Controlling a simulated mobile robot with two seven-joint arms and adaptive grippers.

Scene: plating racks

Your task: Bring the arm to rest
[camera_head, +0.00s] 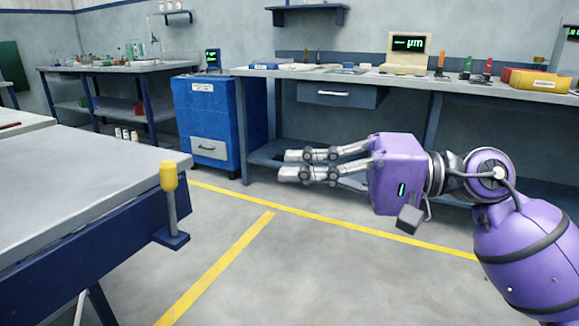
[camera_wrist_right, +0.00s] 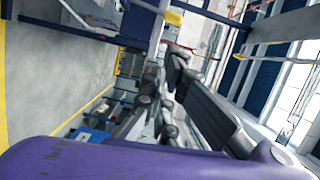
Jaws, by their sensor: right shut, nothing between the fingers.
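My right arm (camera_head: 525,245) comes in from the right in the head view, purple with dark joints. My right gripper (camera_head: 290,165) points left and hangs in free air above the floor, in front of the long bench. Its fingers are shut with nothing between them. In the right wrist view the gripper's fingers (camera_wrist_right: 168,95) show dark and partly blurred, with my purple housing along the bottom edge. My left gripper is not in view.
A table (camera_head: 80,190) with a yellow-topped post (camera_head: 169,190) at its corner stands at the left. A blue cabinet (camera_head: 208,120) and a long bench (camera_head: 420,82) with instruments stand behind. The floor (camera_head: 330,280) with yellow lines is clear.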

